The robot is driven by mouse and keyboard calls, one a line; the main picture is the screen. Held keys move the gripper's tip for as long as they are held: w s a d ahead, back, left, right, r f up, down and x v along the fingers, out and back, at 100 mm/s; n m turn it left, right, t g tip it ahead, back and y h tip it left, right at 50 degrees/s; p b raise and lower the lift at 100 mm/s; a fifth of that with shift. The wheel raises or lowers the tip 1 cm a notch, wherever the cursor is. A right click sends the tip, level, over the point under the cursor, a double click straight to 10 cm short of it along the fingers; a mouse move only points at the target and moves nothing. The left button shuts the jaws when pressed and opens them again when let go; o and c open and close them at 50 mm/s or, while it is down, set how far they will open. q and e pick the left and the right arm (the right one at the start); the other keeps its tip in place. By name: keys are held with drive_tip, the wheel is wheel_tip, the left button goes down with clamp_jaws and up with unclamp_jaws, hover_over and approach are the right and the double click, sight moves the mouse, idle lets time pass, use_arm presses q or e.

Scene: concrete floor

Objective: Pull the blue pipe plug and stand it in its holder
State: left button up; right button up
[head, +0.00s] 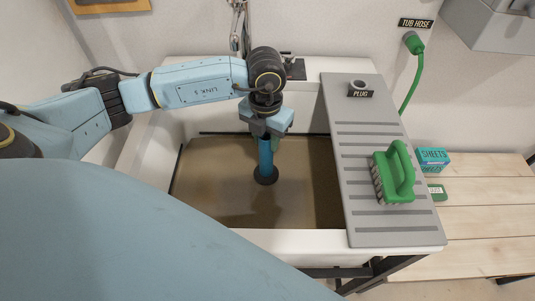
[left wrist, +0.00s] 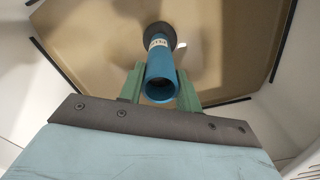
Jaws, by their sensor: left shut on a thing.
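The blue pipe plug (head: 265,158) stands upright in the tub (head: 160,155), its dark round foot in the brown water. It also shows in the left wrist view (left wrist: 161,72), with its open top end toward the camera and a small label on its side. My left gripper (head: 267,132) is above the tub and shut on the upper part of the pipe. Its green fingers (left wrist: 162,88) lie on both sides of the pipe. The holder (head: 359,88), a grey ring with a PLUG sign, is on the ribbed grey board at the right. My right gripper is not in view.
A green scrubbing brush (head: 398,172) sits on the ribbed grey board (head: 375,225). A green hose (head: 412,85) hangs on the wall behind. A SHEETS box (head: 432,158) stands on the wooden bench (head: 485,200). A tap (head: 240,25) rises behind the tub.

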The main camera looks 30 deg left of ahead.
use_arm(q)
drive_tip(key=shift+r+p, duration=0.5)
drive_tip(key=shift+r, duration=0.25)
drive_tip(key=shift+r+p, duration=1.05)
drive_tip(key=shift+r, duration=0.3)
